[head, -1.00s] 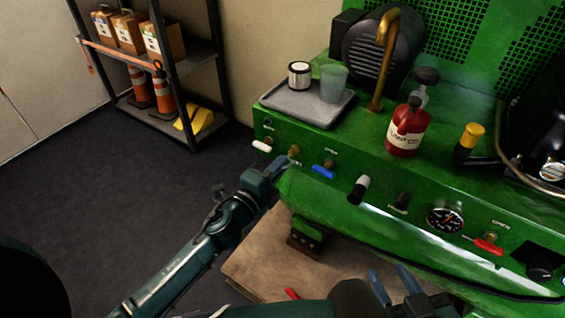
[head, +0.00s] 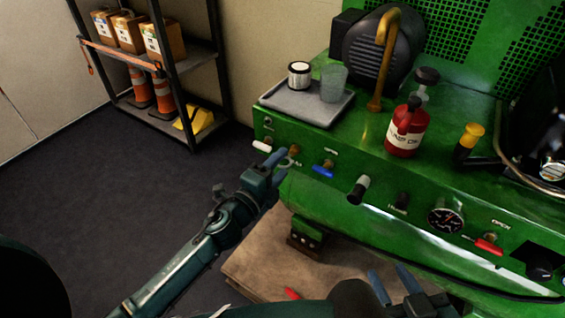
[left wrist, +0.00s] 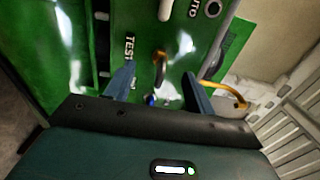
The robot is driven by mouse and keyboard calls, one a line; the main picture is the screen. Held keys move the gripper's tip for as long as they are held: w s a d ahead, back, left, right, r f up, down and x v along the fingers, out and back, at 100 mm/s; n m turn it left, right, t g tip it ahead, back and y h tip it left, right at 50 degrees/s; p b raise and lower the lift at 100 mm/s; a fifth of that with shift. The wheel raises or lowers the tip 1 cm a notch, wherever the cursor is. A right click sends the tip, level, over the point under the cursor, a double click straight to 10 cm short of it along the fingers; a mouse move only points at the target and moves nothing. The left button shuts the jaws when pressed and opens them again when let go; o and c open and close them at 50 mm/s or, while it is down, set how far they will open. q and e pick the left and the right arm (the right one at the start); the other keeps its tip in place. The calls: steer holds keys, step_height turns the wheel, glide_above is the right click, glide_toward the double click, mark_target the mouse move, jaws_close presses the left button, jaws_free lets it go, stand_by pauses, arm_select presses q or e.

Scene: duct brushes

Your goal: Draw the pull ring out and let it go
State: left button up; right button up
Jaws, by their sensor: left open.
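The pull ring (head: 294,151) is a small brass ring on the green machine's front panel. In the left wrist view the ring (left wrist: 160,62) hangs beside the TEST label, with a dark lower part. My left gripper (head: 277,162) is at the panel just left of and below the ring. In the left wrist view its blue fingers (left wrist: 159,84) are spread, one on each side of the ring, with a gap to both. The gripper is open and empty. My right gripper (head: 389,270) is low in the head view, its fingers apart and nothing visible between them.
A white lever (head: 261,146) and a blue lever (head: 322,171) flank the ring on the panel. A grey tray (head: 290,113) sits above it. A cardboard sheet (head: 262,270) lies below. A shelf rack (head: 179,62) stands at the back left, with open floor in front.

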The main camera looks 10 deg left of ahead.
arm_select(q)
steer(key=v, duration=0.7)
stand_by(0.5)
steer(key=shift+r, duration=0.15)
